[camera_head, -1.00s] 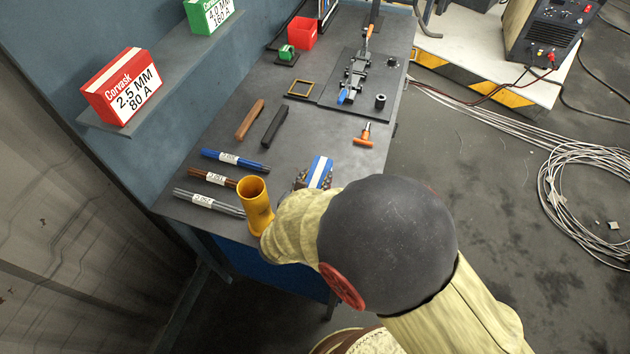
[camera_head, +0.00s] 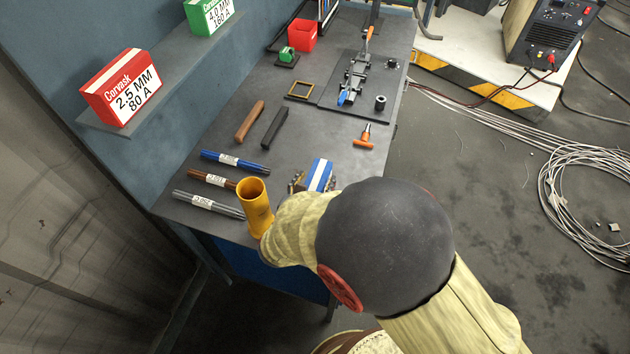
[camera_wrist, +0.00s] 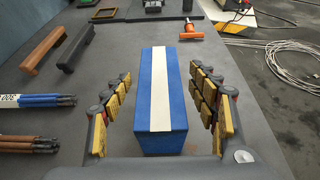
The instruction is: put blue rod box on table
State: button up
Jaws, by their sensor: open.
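The blue rod box (camera_wrist: 160,110), blue with a white stripe along its top, rests on the grey table (camera_head: 328,120). In the head view the blue rod box (camera_head: 319,175) is partly hidden by my arm. My gripper (camera_wrist: 163,112) is open around the box, one padded finger on each side. Gaps show between the box and both fingers in the wrist view. In the head view my gripper (camera_head: 316,182) is mostly hidden behind my arm.
A yellow cup (camera_head: 255,205) stands left of my arm. Blue, brown and grey rod bundles (camera_head: 235,162) lie beside it. An orange-handled tool (camera_head: 364,137), brushes (camera_head: 250,120) and a clamp plate (camera_head: 360,85) lie farther back. A shelf (camera_head: 180,80) holds red and green boxes.

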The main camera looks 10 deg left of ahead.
jog(key=shift+r, duration=0.1)
jog(key=shift+r, duration=0.15)
jog(key=d+p+v, duration=0.1)
jog(key=p+v, duration=0.1)
jog(key=v, duration=1)
jog(key=shift+a+p, duration=0.3)
jog(key=shift+a, duration=0.1)
jog(key=w+d+r+m+g+h, duration=0.1)
jog(key=d+r+m+g+h, duration=0.3)
jog(key=d+m, duration=0.6)
jog(key=w+d+r+m+g+h, duration=0.1)
jog(key=d+r+m+g, duration=0.35)
jog(key=d, duration=0.95)
jog(key=s+d+r+m+y, duration=0.3)
jog(key=s+d+r+m, duration=0.1)
jog(key=m, duration=0.6)
jog(key=s+d+r+m+y, duration=0.3)
jog(key=s+r+m, duration=0.3)
jog(key=r+m, duration=0.2)
jog(key=shift+s+d+r+m+t, duration=0.3)
jog(key=shift+d+m, duration=0.6)
jog(key=shift+m, duration=0.45)
